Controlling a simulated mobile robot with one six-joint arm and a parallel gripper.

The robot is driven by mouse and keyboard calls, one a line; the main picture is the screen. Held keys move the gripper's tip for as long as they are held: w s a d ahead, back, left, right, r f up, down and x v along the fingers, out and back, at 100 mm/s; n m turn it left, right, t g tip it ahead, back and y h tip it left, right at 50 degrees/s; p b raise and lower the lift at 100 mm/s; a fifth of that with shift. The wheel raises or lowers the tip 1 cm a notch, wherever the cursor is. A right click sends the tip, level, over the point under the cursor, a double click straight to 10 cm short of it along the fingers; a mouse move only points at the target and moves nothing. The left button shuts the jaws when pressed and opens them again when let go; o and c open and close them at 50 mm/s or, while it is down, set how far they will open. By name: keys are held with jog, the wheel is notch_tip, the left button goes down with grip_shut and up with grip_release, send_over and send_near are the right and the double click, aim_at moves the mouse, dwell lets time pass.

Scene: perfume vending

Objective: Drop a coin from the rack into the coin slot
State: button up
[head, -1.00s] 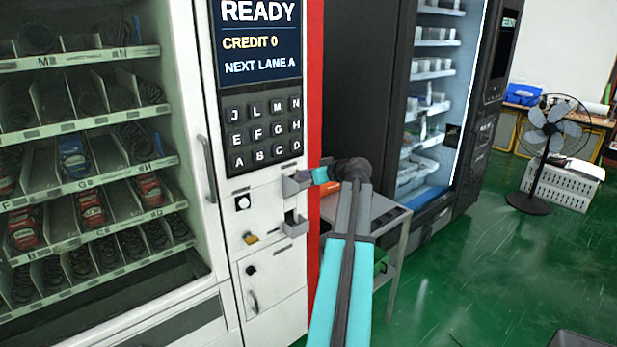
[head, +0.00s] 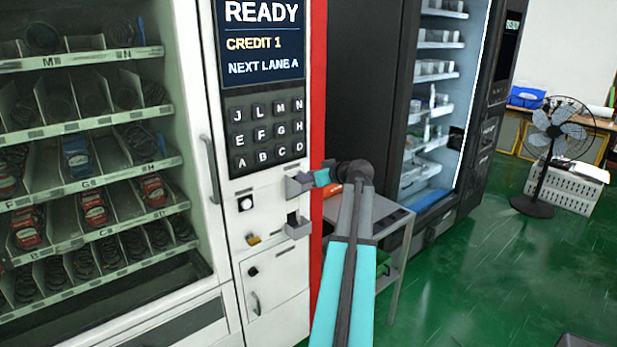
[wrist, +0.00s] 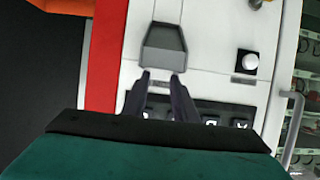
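The vending machine's screen (head: 262,40) reads READY, CREDIT 1, NEXT LANE A. Below the keypad (head: 265,132), a grey cup-like holder (head: 298,186) sticks out of the white front. A second grey holder (head: 297,227) with a dark opening sits below it. I cannot tell for sure which is the coin slot and which is the rack. In the wrist view, my gripper (wrist: 162,77) has its two dark fingers apart, with the white panel showing between them. The fingertips are at the edge of the grey holder (wrist: 164,42). No coin is visible.
A white round button (head: 245,203) and a brass-coloured part (head: 253,239) are on the panel left of the holders. A small metal table (head: 393,222) stands right of the machine, near my arm. A fan (head: 555,140) stands farther right on open green floor.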

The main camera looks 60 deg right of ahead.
jog(key=b+v, duration=0.3)
jog(key=v, duration=1)
jog(key=shift+s, duration=0.4)
jog(key=shift+w+a+r, duration=0.1)
dwell(0.9)
